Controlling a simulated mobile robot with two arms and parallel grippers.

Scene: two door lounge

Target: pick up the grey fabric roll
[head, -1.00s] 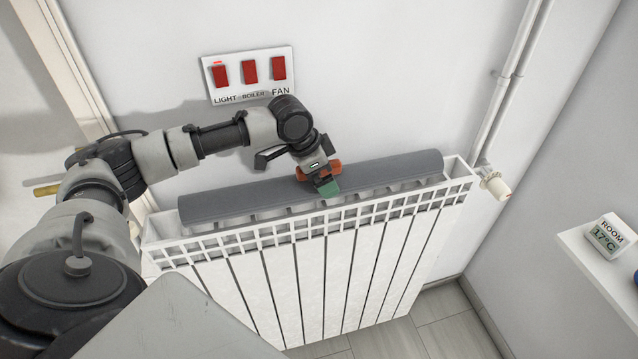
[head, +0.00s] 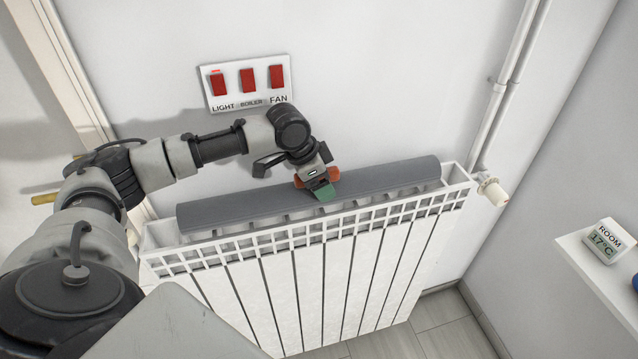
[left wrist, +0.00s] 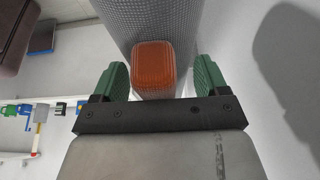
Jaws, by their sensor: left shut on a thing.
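The grey fabric roll (head: 385,182) lies lengthwise along the top of the white radiator (head: 330,270), against the wall side. It also fills the upper middle of the left wrist view (left wrist: 183,25). My left gripper (head: 318,188) is at the middle of the roll, reaching down from above. An orange block (left wrist: 155,66) shows between the fingers, over the roll's surface. Whether the roll is clear of the radiator, I cannot tell. My right gripper is not in view.
A switch plate (head: 246,97) with three red switches, LIGHT, BOILER and FAN, is on the wall above. A radiator valve (head: 494,191) and pipes are at the right. A shelf (head: 590,262) with a room thermometer (head: 606,240) is at the far right.

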